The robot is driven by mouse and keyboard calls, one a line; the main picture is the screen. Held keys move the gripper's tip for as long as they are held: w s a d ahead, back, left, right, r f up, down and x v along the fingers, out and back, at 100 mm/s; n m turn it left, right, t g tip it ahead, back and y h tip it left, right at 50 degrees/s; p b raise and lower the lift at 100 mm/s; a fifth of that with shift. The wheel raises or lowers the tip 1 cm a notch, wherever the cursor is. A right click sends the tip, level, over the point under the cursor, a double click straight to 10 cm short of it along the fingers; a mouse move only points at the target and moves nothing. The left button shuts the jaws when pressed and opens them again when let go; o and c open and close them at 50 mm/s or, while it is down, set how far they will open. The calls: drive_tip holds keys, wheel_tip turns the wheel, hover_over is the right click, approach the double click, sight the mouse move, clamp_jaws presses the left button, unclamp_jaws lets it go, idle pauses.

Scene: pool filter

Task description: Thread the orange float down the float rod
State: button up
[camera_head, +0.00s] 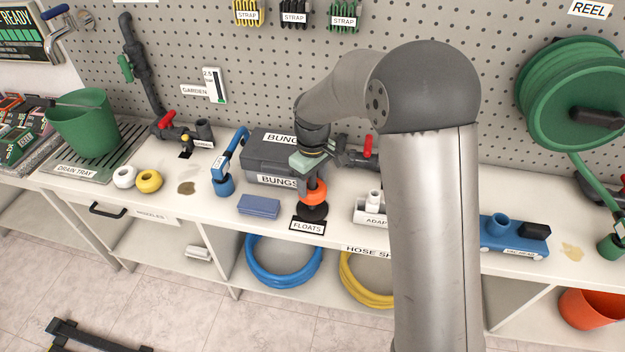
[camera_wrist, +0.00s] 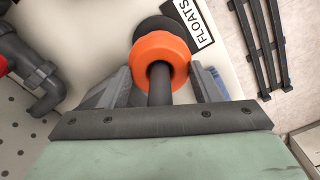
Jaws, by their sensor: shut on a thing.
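The orange float (camera_head: 315,192) is a thick ring at the workbench's front edge, by the FLOATS label (camera_head: 307,226). The dark float rod (camera_head: 313,179) stands on a round black base (camera_head: 312,212). In the wrist view the rod (camera_wrist: 160,88) passes through the hole of the float (camera_wrist: 152,47), so the float is around it, above the base. My gripper (camera_wrist: 161,80) is shut on the float, one finger on each side, pointing down over the rod. In the head view my gripper (camera_head: 313,177) hides the rod's top. I cannot tell the exact gap between float and base.
A grey BUNGS box (camera_head: 270,150) stands behind, with a blue block (camera_head: 258,206) left of the rod. A white ADAPTER holder (camera_head: 368,212) is close on the right. White (camera_head: 124,177) and yellow (camera_head: 149,181) rings lie further left. Grey pipework (camera_wrist: 38,75) shows in the wrist view.

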drive_tip(key=o, duration=1.2)
drive_tip(key=shift+c, duration=0.2)
drive_tip(key=shift+r, duration=0.1)
wheel_tip(320, 180, up, 5)
drive_tip(key=p, duration=0.3)
wheel_tip(320, 180, up, 17)
drive_tip(key=s+d+f+m, duration=0.3)
drive_tip(key=s+d, duration=0.1)
drive_tip(key=s, duration=0.5)
drive_tip(key=s+d+f+m, duration=0.3)
drive_tip(key=s+d+f, duration=0.1)
drive_tip(key=s, duration=0.5)
drive_tip(key=s+d+f+m, duration=0.3)
drive_tip(key=s+d, duration=0.3)
drive_tip(key=s, duration=0.3)
drive_tip(key=shift+s+d+f+m, duration=0.15)
drive_tip(key=shift+s+f+m, duration=0.05)
drive_tip(key=shift+f+m, duration=0.15)
